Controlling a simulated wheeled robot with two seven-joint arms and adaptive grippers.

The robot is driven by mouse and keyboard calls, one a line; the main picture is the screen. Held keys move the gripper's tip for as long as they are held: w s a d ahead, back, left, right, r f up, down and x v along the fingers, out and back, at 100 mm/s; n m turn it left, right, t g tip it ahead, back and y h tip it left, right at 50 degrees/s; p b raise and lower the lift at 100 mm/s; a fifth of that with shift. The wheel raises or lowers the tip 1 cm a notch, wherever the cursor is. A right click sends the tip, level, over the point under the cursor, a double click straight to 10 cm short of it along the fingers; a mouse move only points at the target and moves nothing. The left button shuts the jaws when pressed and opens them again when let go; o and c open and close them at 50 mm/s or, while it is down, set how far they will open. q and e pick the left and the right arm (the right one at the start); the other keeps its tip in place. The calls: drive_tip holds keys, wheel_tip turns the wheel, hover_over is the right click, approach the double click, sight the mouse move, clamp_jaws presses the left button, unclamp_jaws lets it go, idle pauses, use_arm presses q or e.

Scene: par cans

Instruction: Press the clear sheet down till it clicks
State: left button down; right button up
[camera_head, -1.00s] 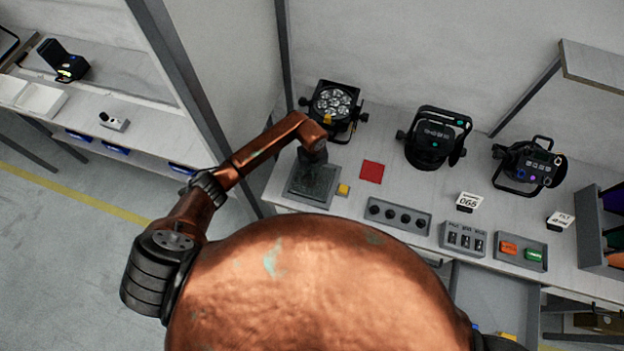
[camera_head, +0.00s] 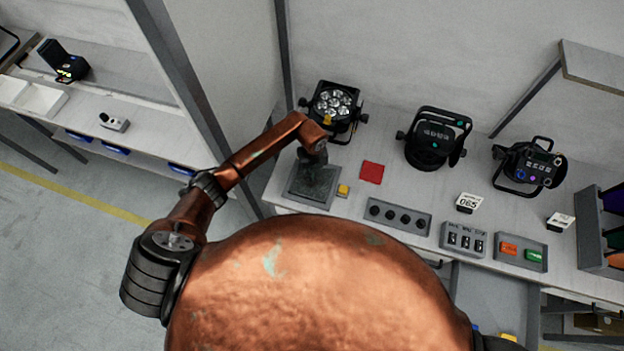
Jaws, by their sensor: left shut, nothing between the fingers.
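A dark, see-through sheet (camera_head: 314,188) lies in a grey square frame (camera_head: 296,199) on the bench. My left gripper (camera_head: 314,158) is shut and empty, pointing down at the far part of the sheet. Whether its tips touch the sheet is too small to tell. A small yellow block (camera_head: 343,190) sits at the frame's right side. My right gripper does not show.
A par can (camera_head: 333,104) stands right behind my left gripper, with two more par cans (camera_head: 433,137) (camera_head: 528,166) to the right. A red square (camera_head: 372,172) lies beside the frame. A knob panel (camera_head: 397,216), switch box (camera_head: 464,240) and button box (camera_head: 521,252) line the front.

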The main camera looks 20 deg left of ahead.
use_arm(q)
drive_tip(key=shift+f, duration=0.25)
drive_tip(key=shift+f+b, duration=0.85)
drive_tip(key=shift+f, duration=0.1)
idle(0.6)
drive_tip(key=shift+r, duration=0.1)
drive_tip(key=shift+r+p, duration=2.75)
drive_tip(key=shift+r, duration=0.75)
drive_tip(key=shift+f, duration=0.1)
